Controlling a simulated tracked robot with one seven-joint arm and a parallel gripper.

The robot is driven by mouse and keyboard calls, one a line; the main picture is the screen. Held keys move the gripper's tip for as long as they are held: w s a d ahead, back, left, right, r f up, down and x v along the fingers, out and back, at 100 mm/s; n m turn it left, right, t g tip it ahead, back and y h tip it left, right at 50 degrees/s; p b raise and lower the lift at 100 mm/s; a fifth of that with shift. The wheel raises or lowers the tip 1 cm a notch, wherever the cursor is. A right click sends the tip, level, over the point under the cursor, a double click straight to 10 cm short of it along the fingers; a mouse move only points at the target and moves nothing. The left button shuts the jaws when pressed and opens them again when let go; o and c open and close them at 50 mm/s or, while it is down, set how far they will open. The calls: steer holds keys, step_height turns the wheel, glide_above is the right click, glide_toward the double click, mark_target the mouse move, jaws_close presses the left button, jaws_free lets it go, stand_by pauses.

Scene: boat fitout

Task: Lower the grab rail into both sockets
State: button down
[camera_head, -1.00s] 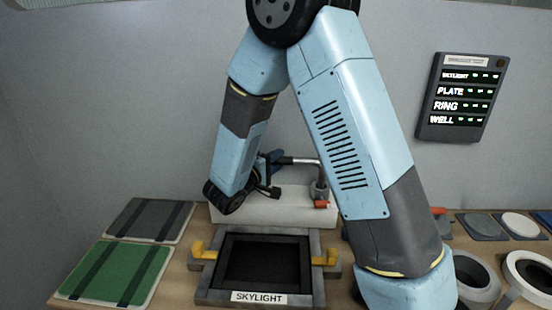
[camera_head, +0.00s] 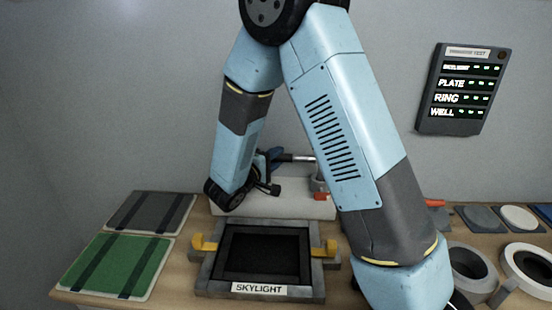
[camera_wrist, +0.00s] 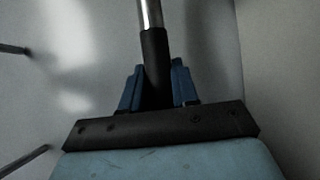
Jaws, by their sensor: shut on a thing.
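The grab rail (camera_head: 298,158) is a shiny metal bar lying about level above a white block (camera_head: 290,205) at the back of the bench. My gripper (camera_wrist: 158,88) is shut on the rail's dark sleeve, with a blue finger on each side in the wrist view. The bare metal rail (camera_wrist: 150,14) runs on beyond the sleeve there. A grey socket (camera_head: 320,187) with a red part stands at the block's right end, below the rail's right end. My arm hides the rail's left end and any socket there. I cannot tell whether the rail end is inside the right socket.
A framed skylight (camera_head: 265,255) with yellow clamps lies in front of the block. Green (camera_head: 115,265) and grey (camera_head: 150,212) panels lie at left. Rings (camera_head: 470,270) and discs (camera_head: 520,218) lie at right. A status board (camera_head: 461,88) hangs on the wall.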

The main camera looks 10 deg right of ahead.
steer(key=c, duration=0.8)
jaws_free()
